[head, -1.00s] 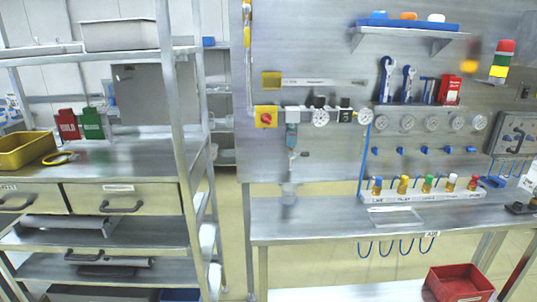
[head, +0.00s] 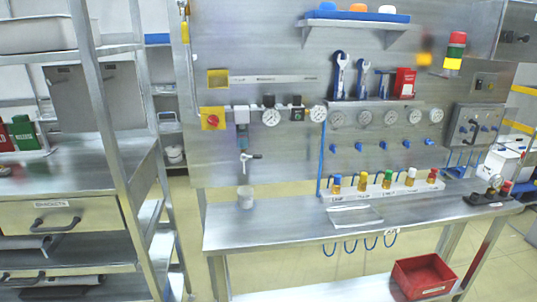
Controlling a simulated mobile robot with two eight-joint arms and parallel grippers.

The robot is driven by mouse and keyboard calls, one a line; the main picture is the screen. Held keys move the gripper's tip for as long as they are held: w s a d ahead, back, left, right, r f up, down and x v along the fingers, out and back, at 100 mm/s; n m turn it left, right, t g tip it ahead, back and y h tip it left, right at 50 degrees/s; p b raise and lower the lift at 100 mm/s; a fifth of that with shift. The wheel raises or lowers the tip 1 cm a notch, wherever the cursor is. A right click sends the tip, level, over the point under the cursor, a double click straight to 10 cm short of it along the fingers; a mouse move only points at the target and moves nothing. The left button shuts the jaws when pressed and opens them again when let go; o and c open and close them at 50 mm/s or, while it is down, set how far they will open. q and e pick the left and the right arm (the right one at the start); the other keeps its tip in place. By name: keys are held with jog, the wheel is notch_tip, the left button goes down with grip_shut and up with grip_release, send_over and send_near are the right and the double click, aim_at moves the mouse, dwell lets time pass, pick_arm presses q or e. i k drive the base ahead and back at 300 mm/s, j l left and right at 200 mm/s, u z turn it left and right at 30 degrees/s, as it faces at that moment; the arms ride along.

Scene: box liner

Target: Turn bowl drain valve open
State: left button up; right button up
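A filter unit with a clear bowl (head: 242,137) hangs from the pipe row on the grey wall panel, left of centre. Neither of my grippers is in view.
The metal bench (head: 290,232) carries a rack of colored-cap bottles (head: 380,192) and a clear tray (head: 354,216). Gauges and a red knob on a yellow plate (head: 213,118) are on the panel. A metal shelf rack (head: 118,150) stands left. A red bin (head: 423,275) sits low right.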

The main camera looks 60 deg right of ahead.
aim_at(244, 157)
jog(key=k+l, duration=0.2)
jog(key=l, duration=0.4)
jog(key=k+l, duration=0.15)
jog(key=l, duration=0.5)
jog(key=k+l, duration=0.2)
jog(key=l, duration=0.4)
jog(key=k+l, duration=0.15)
jog(key=l, duration=0.45)
jog(key=k+l, duration=0.2)
jog(key=l, duration=0.4)
jog(key=k+l, duration=0.15)
jog(key=l, duration=0.5)
jog(key=k+l, duration=0.2)
jog(key=l, duration=0.4)
jog(key=k+l, duration=0.15)
jog(key=l, duration=0.45)
jog(key=i+j, duration=0.2)
jog(key=j, duration=0.15)
